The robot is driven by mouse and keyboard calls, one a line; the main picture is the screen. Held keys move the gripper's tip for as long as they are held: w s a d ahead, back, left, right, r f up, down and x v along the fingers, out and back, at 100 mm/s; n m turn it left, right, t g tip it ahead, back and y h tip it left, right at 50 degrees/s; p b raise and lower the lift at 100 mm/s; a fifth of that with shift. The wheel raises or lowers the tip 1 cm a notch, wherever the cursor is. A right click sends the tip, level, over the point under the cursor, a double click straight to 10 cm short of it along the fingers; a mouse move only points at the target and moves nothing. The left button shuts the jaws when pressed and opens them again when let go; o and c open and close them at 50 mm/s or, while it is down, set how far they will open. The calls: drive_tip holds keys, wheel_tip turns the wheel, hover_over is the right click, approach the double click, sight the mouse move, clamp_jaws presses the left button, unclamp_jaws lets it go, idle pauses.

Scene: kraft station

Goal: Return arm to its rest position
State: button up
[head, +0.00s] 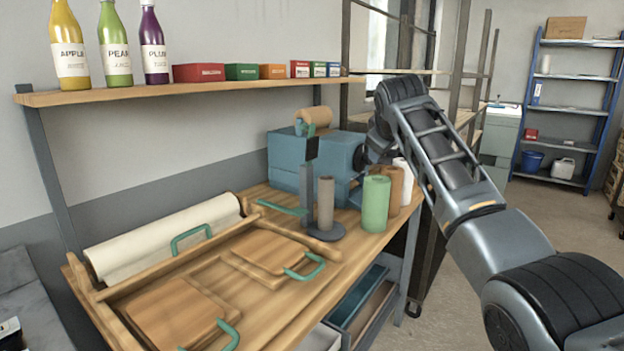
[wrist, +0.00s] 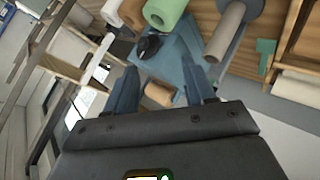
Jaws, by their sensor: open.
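My arm reaches from the lower right of the head view, up and over the right end of the wooden workbench (head: 255,318). My gripper (wrist: 163,88) shows in the wrist view with its two fingers spread and nothing held between them. In the head view my wrist is beside the right end of a blue-grey box-shaped machine (head: 285,160); the fingertips are hard to make out there. A small tan roll (head: 318,115) sits on top of the machine; it also shows between the fingers in the wrist view (wrist: 158,94), apart from them.
Green (head: 376,205), brown (head: 396,190) and white rolls stand close below my wrist. A grey-brown roll (head: 326,202) stands on a dark base. A shelf (head: 180,90) with bottles and small boxes runs above. A metal rack (head: 467,60) stands behind my arm. Open floor (head: 540,215) lies right.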

drive_tip(key=s+a+f+y, duration=0.1)
drive_tip(key=s+f, duration=0.3)
drive_tip(key=f, duration=0.5)
drive_tip(key=s+a+f+m, duration=0.1)
drive_tip(key=s+f, duration=0.3)
drive_tip(key=f, duration=0.5)
drive_tip(key=s+a+f+y, duration=0.1)
drive_tip(key=s+f, duration=0.4)
drive_tip(key=f, duration=0.4)
drive_tip(key=s+d+f+m+t, duration=0.1)
drive_tip(key=s+f, duration=0.5)
drive_tip(key=s, duration=0.4)
drive_tip(key=s+f+m+t, duration=0.1)
drive_tip(key=s+f+m, duration=0.1)
drive_tip(key=s+f, duration=0.6)
drive_tip(key=s+d+r+m+t, duration=0.1)
drive_tip(key=s+d+r, duration=0.1)
drive_tip(key=s, duration=1.1)
drive_tip(key=s+d+r+m, duration=0.1)
drive_tip(key=s+d+r, duration=0.1)
drive_tip(key=s, duration=1.1)
drive_tip(key=s+d+r+m+t, duration=0.1)
drive_tip(key=s+d+r+m, duration=0.1)
drive_tip(key=s+r, duration=1.3)
drive_tip(key=shift+s+d+h, duration=0.35)
drive_tip(key=shift+s+h, duration=0.05)
drive_tip(key=shift+s, duration=0.5)
